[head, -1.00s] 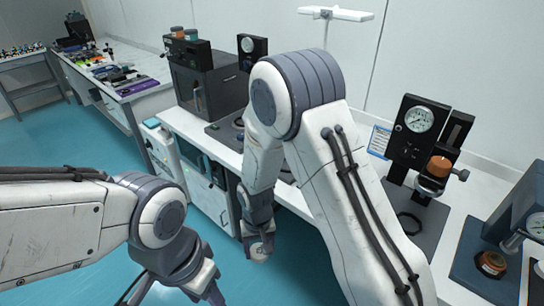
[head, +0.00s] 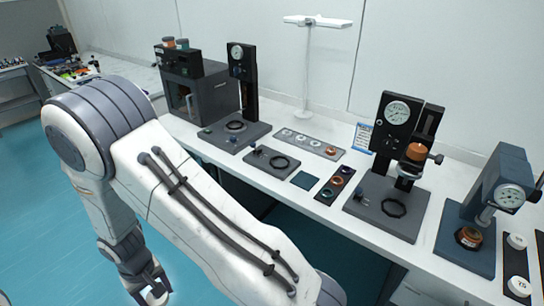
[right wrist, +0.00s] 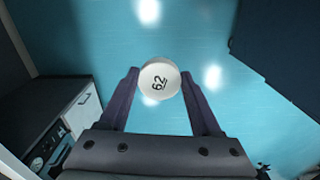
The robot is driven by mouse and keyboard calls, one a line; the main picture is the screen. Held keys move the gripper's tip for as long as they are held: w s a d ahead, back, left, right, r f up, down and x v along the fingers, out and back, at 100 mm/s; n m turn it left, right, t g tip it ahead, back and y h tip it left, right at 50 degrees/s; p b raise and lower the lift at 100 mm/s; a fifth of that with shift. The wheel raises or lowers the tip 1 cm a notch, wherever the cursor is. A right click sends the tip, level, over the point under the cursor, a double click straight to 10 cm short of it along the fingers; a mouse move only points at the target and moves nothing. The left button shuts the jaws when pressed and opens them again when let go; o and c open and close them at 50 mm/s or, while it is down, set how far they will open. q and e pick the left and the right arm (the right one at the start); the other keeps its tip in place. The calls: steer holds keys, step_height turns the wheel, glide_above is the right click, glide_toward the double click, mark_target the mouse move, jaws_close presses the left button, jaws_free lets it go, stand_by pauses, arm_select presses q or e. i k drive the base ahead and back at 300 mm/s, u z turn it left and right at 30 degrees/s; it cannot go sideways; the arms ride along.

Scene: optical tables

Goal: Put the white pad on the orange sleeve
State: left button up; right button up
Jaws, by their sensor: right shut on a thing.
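My right gripper (head: 152,290) hangs low over the floor at the lower left of the head view. In the right wrist view my right gripper (right wrist: 160,88) is shut on a round white pad (right wrist: 159,80) marked with black digits, which look like 62. An orange cylinder (head: 417,152) sits on the tall dark stand with a dial. Another orange-brown piece (head: 468,238) sits on the base of the blue dial stand. A small orange ring (head: 336,181) lies in a dark strip on the table. I cannot tell which is the sleeve. My left gripper is not in view.
Two white discs (head: 516,241) lie on a dark strip at the right. A grey tray (head: 300,142) holds several small round pieces. A dark oven (head: 200,92) and another dial stand (head: 240,85) stand left. Bare white table (head: 305,225) shows along the front edge.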

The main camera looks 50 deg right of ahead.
mark_target(474, 232)
steer(key=k, duration=0.3)
steer(key=z, duration=1.35)
steer(key=i, duration=0.45)
steer(key=u, duration=0.05)
